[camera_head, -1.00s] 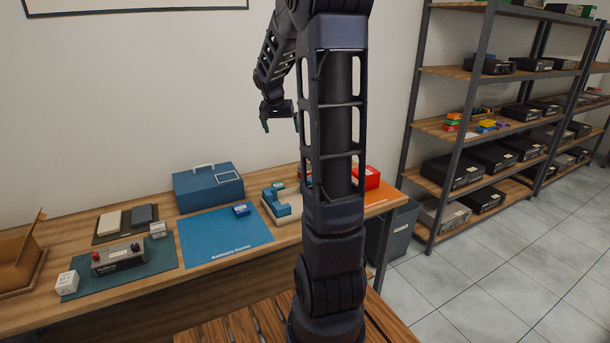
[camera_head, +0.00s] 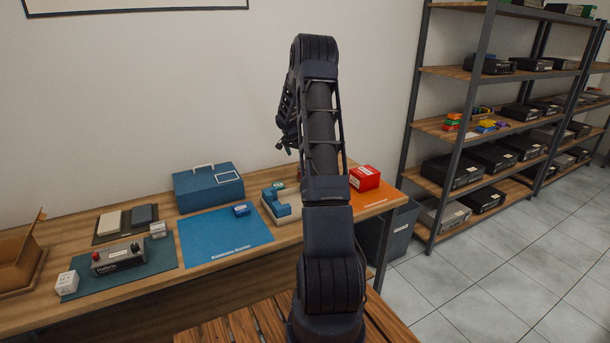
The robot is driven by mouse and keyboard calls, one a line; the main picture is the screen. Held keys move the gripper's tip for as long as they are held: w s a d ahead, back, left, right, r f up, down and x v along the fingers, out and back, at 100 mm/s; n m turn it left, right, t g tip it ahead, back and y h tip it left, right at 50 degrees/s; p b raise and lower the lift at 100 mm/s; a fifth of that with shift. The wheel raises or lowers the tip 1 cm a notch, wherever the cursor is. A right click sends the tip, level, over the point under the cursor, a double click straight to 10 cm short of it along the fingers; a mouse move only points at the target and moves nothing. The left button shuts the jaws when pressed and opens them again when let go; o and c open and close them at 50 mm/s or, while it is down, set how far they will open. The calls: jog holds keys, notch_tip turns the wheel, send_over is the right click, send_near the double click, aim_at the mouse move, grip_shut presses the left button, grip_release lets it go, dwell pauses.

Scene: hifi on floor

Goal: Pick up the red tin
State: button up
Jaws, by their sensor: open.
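The red tin (camera_head: 365,178) is a box-shaped tin with a white label on its front. It sits at the right end of the workbench, at the back of an orange mat (camera_head: 378,198). My gripper (camera_head: 284,147) is partly hidden behind my arm. It hangs in the air in front of the wall, to the left of the tin and higher in the picture, apart from it. It is open and I see nothing in it.
On the bench (camera_head: 100,268) stand a blue toolbox (camera_head: 208,190), a blue mat (camera_head: 225,238) with a small blue block, a cream-and-blue fixture (camera_head: 278,205) and a cardboard box (camera_head: 20,258). A grey bin (camera_head: 398,232) and shelving (camera_head: 440,180) are at the right.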

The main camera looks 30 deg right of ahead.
jog(key=x, duration=0.8)
jog(key=shift+w+d, duration=0.2)
jog(key=shift+d, duration=0.05)
jog(key=x, duration=0.4)
jog(key=shift+w+d+r, duration=0.1)
jog(key=shift+d+r, duration=0.05)
jog(key=shift+d, duration=0.2)
jog(key=shift+x, duration=0.8)
jog(key=c, duration=1.3)
